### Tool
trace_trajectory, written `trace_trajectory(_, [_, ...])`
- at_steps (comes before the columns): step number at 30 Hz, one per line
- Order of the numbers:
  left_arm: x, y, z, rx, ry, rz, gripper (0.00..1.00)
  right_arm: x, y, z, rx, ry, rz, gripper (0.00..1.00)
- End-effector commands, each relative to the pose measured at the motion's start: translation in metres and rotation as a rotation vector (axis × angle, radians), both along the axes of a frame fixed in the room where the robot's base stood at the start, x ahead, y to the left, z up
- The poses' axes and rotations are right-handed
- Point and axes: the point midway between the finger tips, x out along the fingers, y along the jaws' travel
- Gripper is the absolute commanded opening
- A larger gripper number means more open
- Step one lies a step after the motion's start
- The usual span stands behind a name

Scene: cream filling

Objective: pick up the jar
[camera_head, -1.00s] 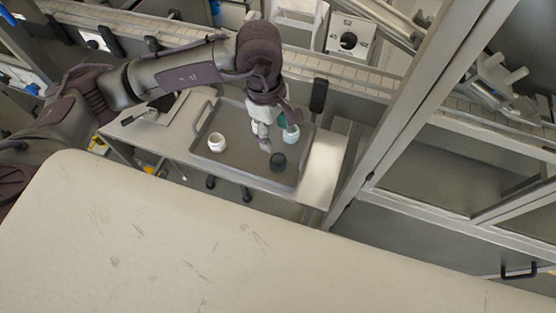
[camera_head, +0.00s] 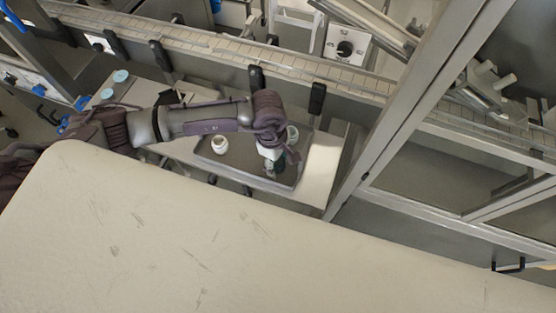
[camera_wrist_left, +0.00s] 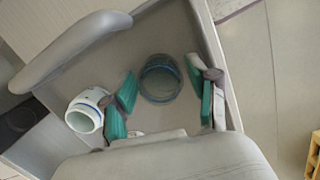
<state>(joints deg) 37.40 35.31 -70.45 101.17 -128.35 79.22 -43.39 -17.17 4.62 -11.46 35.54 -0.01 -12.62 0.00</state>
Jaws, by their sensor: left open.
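A dark teal jar (camera_wrist_left: 160,80) stands upright on the grey tray (camera_wrist_left: 207,32). In the left wrist view it lies between the two green fingertips of my left gripper (camera_wrist_left: 165,92), which is open, with a gap visible on each side. In the head view my left gripper (camera_head: 273,164) is low over the tray's right part and partly hides the dark jar (camera_head: 281,166). A white jar (camera_head: 219,144) stands on the tray's left; in the wrist view this white jar (camera_wrist_left: 84,117) is outside the left finger. My right gripper is out of view.
The tray has raised rims and lies on a light table (camera_head: 322,163). A conveyor rail (camera_head: 210,50) runs behind, and a metal frame post (camera_head: 385,130) rises on the right.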

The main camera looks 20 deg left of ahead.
Motion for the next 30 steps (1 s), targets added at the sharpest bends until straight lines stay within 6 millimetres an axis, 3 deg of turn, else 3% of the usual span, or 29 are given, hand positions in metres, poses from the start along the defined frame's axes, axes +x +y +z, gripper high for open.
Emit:
trace_trajectory(4, [0.0, 0.0, 0.0, 0.0, 0.0, 0.0, 0.59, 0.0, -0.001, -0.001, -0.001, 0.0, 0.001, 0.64])
trace_trajectory(11, [0.0, 0.0, 0.0, 0.0, 0.0, 0.0, 0.22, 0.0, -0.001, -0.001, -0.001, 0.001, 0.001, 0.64])
trace_trajectory(23, [0.001, 0.0, 0.006, 0.0, -0.003, 0.0, 0.22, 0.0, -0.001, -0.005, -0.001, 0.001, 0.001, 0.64])
trace_trajectory(30, [0.002, 0.0, 0.041, -0.001, -0.008, -0.003, 0.22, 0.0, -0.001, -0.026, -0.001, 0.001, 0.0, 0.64])
